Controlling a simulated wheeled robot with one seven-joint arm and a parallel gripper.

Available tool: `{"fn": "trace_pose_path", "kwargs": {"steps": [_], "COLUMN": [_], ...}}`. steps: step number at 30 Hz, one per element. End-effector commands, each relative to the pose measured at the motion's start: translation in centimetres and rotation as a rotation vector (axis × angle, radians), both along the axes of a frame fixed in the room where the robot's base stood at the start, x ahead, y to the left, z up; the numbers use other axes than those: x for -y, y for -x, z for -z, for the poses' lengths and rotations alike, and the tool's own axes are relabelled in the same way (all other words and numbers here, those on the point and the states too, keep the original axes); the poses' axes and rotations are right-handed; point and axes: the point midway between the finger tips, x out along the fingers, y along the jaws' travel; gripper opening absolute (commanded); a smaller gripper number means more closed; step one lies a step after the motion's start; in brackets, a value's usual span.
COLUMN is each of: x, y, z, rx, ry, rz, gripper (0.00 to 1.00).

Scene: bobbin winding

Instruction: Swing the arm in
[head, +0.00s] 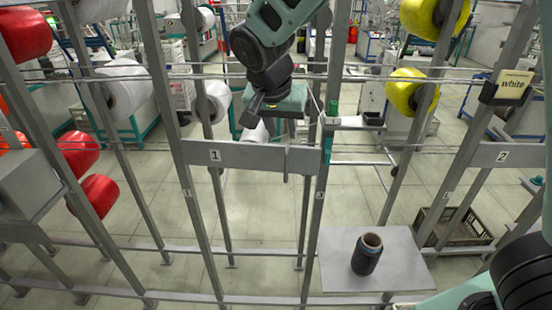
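My gripper (274,108) hangs in the upper middle of the head view, above the grey crossbar marked 1 (245,157). Its dark fingers are partly hidden by its own body, so its opening is unclear. A pale cone-shaped thing (257,131) shows just below it; I cannot tell whether they touch. A short arm-like bracket (355,122) sticks out to the right from a post with a green fitting (332,107), right of my gripper. I cannot tell for certain whether this is the task's arm. A black bobbin (367,257) stands upright on a grey plate (408,275) at lower right.
Grey frame posts and thin rails cross the view. Red bobbins (100,195), white bobbins (125,92) and yellow bobbins (412,92) hang on the frame.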

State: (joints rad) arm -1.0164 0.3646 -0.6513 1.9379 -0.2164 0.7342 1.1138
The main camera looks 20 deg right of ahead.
Motion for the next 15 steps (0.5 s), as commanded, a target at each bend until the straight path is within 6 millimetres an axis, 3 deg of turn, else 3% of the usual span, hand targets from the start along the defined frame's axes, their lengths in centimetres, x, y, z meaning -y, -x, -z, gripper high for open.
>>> {"fn": "trace_pose_path", "kwargs": {"steps": [5, 15], "x": [-0.1, 1.4], "y": [-0.7, -2.4], "z": [0.0, 5.6], "rx": [0.024, 0.017], "ry": [-0.055, -0.047], "rz": [0.068, 0.066], "gripper": [0.32, 0.32]}}
